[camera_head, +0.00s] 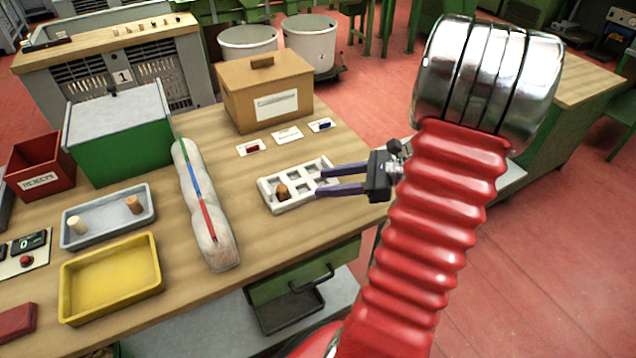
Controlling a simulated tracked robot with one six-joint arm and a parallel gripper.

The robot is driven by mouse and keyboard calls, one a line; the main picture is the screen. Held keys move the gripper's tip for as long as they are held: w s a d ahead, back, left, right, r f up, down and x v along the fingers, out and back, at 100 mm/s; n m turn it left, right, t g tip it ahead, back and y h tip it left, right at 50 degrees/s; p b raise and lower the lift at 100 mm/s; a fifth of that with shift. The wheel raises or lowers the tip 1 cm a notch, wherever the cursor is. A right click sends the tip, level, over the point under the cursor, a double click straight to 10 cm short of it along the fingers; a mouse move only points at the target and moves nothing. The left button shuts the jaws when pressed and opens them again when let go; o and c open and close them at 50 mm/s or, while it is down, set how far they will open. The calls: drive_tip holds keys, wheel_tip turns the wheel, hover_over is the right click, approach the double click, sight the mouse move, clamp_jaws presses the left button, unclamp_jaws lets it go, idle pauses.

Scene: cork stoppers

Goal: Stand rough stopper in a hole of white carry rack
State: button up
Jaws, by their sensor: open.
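The white carry rack (272,205) lies on the wooden bench, with square holes in its top. A brown stopper (282,192) stands upright in its front left hole. My gripper (320,182) reaches in from the right with its two dark fingers apart. Nothing shows between the fingers, whose tips overlap the right part of the rack in the picture. I cannot tell whether they touch it. A grey tray (104,232) at the left holds a pale stopper (77,226) and a brown stopper (133,205). I cannot tell which stopper is the rough one.
A long pale bag (207,215) with a coloured strip lies between tray and rack. A yellow tray (112,307) sits in front of the grey tray, a green box (120,145) behind it. A brown box (265,95) and small labelled cards (287,135) stand behind the rack.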

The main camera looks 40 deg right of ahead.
drive_tip(key=shift+s+d+r, duration=0.1)
drive_tip(key=shift+s+d, duration=0.05)
drive_tip(key=shift+s, duration=0.05)
idle(0.6)
drive_tip(key=s+a+r+n+g+h, duration=0.15)
drive_tip(key=a+n+g, duration=0.25)
drive_tip(key=a+n, duration=0.55)
drive_tip(key=s+a+r+n+g+h, duration=0.1)
drive_tip(key=a+r+n+g, duration=0.35)
drive_tip(key=a, duration=0.75)
drive_tip(key=s+a+r+n+t+h, duration=0.3)
drive_tip(key=a+r+n+h, duration=0.2)
drive_tip(key=n, duration=1)
drive_tip(key=shift+s+a+r, duration=0.2)
drive_tip(key=shift+s+a, duration=0.05)
drive_tip(key=shift+a, duration=0.45)
drive_tip(key=shift+s, duration=0.15)
